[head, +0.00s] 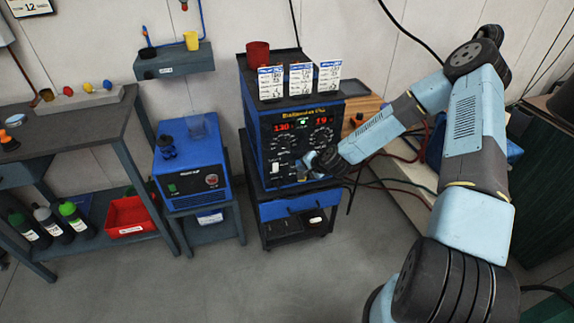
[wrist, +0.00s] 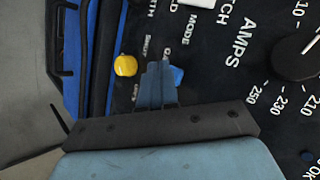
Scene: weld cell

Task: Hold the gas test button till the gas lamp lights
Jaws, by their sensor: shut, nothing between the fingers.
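The blue welding machine (head: 254,112) stands on a cart, its black front panel lit with red digits. My gripper (head: 308,160) is at the lower part of this panel. In the wrist view, my gripper (wrist: 158,72) is shut and empty, its fingertips over the panel beside a blue button (wrist: 177,75). The fingers partly cover this button and a label that seems to begin with "GA". I cannot tell whether the tips press the button. A yellow button (wrist: 125,65) sits to the left. A small green light (head: 303,122) shows between the digits; its label is unreadable.
A large black knob (wrist: 298,58) beside the AMPS scale is right of my fingers. Cards (head: 300,80) and a red cup (head: 258,54) stand on the machine. A smaller blue unit (head: 190,170) stands to the left. Cables run at the right.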

